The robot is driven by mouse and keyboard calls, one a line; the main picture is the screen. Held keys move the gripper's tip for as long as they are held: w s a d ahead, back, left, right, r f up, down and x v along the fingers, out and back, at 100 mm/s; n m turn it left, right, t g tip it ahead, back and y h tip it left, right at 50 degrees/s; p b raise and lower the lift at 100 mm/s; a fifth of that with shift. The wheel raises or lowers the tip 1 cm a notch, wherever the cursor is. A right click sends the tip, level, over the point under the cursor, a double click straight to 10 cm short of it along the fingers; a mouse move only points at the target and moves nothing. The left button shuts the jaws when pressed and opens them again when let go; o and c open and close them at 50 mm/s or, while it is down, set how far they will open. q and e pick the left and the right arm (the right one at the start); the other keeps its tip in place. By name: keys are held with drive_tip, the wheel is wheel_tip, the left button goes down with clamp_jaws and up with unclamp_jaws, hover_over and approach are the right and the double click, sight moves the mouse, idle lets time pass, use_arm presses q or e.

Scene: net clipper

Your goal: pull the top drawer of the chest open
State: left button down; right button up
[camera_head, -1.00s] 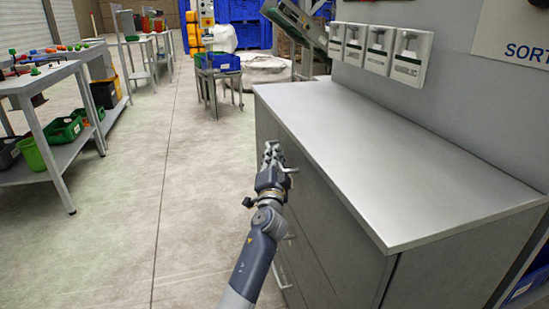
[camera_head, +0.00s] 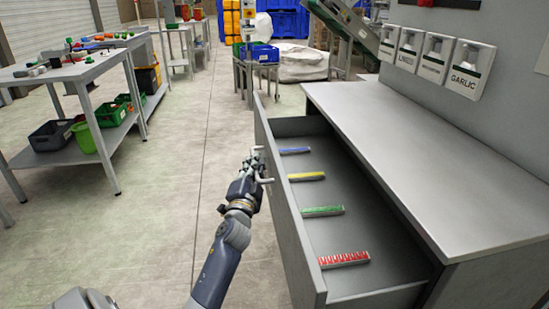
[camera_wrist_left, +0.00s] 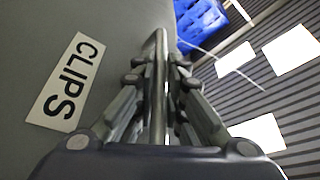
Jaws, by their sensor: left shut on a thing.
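The grey chest (camera_head: 430,165) stands at the right in the head view. Its top drawer (camera_head: 290,240) is pulled well out to the left. Inside lie a blue strip (camera_head: 294,151), a yellow strip (camera_head: 307,176), a green strip (camera_head: 322,211) and a red-and-white strip (camera_head: 344,258). My left gripper (camera_head: 255,165) is at the drawer front, shut on the bar handle (camera_head: 265,180). In the left wrist view the handle (camera_wrist_left: 159,85) runs between the fingers, beside a "CLIPS" label (camera_wrist_left: 66,82) on the drawer front. My right gripper is not in view.
A grey table (camera_head: 75,75) with bins on its lower shelf stands at the left. Dispensers, one labelled "GARLIC" (camera_head: 467,70), hang on the panel above the chest. The floor (camera_head: 165,190) between table and drawer is clear.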

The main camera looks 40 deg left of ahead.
use_arm(q)
drive_tip(key=shift+s+a+f+p, duration=0.1)
drive_tip(key=shift+s+a+p, duration=0.2)
drive_tip(key=shift+s+a, duration=0.7)
drive_tip(key=shift+s+a+p, duration=0.25)
drive_tip(key=shift+s+a, duration=0.55)
drive_tip(key=shift+s, duration=0.4)
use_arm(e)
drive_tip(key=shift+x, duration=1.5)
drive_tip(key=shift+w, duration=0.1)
use_arm(q)
drive_tip(key=c, duration=1.9)
unclamp_jaws()
drive_tip(key=v, duration=1.2)
